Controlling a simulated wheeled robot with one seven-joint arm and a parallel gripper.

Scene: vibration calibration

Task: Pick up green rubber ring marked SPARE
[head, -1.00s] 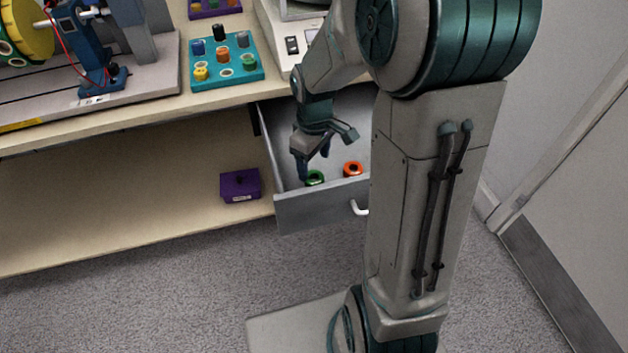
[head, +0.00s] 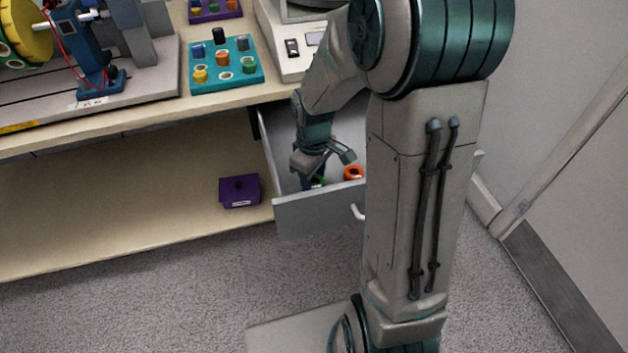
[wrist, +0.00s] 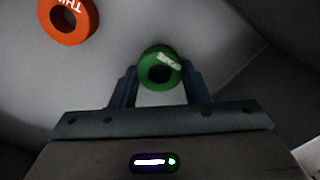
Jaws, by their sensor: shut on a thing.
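The green rubber ring (wrist: 147,82) sits between the two blue fingers of my gripper (wrist: 160,84) in the wrist view, with pale lettering on its upper right. My gripper is shut on it, low inside the open drawer. In the head view my gripper (head: 314,182) hides most of the ring, and only a small green part (head: 319,182) shows beside the fingers. I cannot tell whether the ring touches the drawer floor.
An orange ring (head: 353,173) lies in the drawer to the right, and it also shows in the wrist view (wrist: 52,24). The grey drawer front (head: 300,213) and side walls stand close around my gripper. A teal tray (head: 252,75) of coloured parts and a white device sit on the bench above.

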